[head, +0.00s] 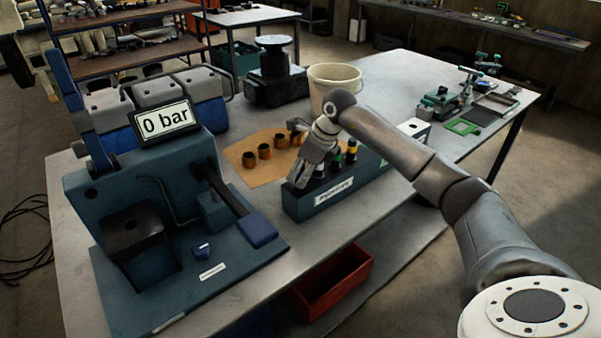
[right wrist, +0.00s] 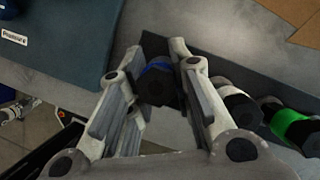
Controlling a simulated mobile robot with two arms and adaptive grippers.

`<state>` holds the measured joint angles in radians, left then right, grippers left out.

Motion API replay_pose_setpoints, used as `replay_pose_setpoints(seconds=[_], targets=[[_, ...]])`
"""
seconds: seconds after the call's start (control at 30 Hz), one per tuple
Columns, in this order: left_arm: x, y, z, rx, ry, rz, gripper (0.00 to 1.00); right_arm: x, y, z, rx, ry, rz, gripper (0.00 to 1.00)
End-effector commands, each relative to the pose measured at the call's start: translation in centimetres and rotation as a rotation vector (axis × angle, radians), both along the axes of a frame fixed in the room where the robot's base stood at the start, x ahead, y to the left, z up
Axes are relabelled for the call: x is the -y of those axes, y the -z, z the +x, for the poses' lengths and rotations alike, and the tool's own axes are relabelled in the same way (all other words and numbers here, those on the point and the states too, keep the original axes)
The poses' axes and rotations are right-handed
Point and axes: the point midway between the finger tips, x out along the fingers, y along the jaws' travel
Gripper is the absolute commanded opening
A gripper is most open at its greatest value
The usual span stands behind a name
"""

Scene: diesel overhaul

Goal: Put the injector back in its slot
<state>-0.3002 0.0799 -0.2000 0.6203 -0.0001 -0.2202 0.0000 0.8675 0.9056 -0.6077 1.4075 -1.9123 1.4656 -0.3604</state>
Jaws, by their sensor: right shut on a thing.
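The injector rack (head: 345,196) is a long dark teal block with a white label on its front, standing on the workbench. My right gripper (head: 303,180) is over the rack's near left end. In the right wrist view its fingers are shut on an injector with a blue band (right wrist: 158,72). The rack hides or blends with its lower part, so I cannot tell how deep it sits. Beside it stand an injector with a white band (right wrist: 238,104) and one with a green band (right wrist: 290,124); several injectors show in the head view. My left gripper is not in view.
A teal test stand (head: 135,190) with a "0 bar" display (head: 165,120) and a lever is at left. Behind the rack, a brown mat (head: 240,176) holds several ring-shaped parts. A cream bucket (head: 333,82) stands farther back. A red bin (head: 335,285) is below the bench's front edge.

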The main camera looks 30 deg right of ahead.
Motion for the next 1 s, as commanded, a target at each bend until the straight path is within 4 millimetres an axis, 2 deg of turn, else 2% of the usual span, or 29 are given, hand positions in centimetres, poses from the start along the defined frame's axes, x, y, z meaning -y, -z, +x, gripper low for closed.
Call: replay_pose_setpoints(seconds=[0.3,0.33,0.5,0.73,0.87,1.0], targets=[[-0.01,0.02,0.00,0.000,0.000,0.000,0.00,-0.01,-0.14,0.04,0.002,0.000,0.000,0.00],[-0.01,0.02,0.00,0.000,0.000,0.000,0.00,-0.01,-0.14,0.04,0.002,0.000,0.000,0.23],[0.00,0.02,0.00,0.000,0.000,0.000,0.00,-0.01,-0.10,0.03,0.001,0.000,0.001,0.45],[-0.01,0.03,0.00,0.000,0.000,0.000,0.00,-0.02,-0.06,0.03,0.001,0.000,0.001,0.46],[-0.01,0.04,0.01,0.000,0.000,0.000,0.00,-0.01,0.05,-0.02,-0.001,0.000,-0.001,0.62],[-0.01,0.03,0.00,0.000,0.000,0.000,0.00,0.01,0.02,-0.01,-0.001,0.000,-0.001,0.64]])
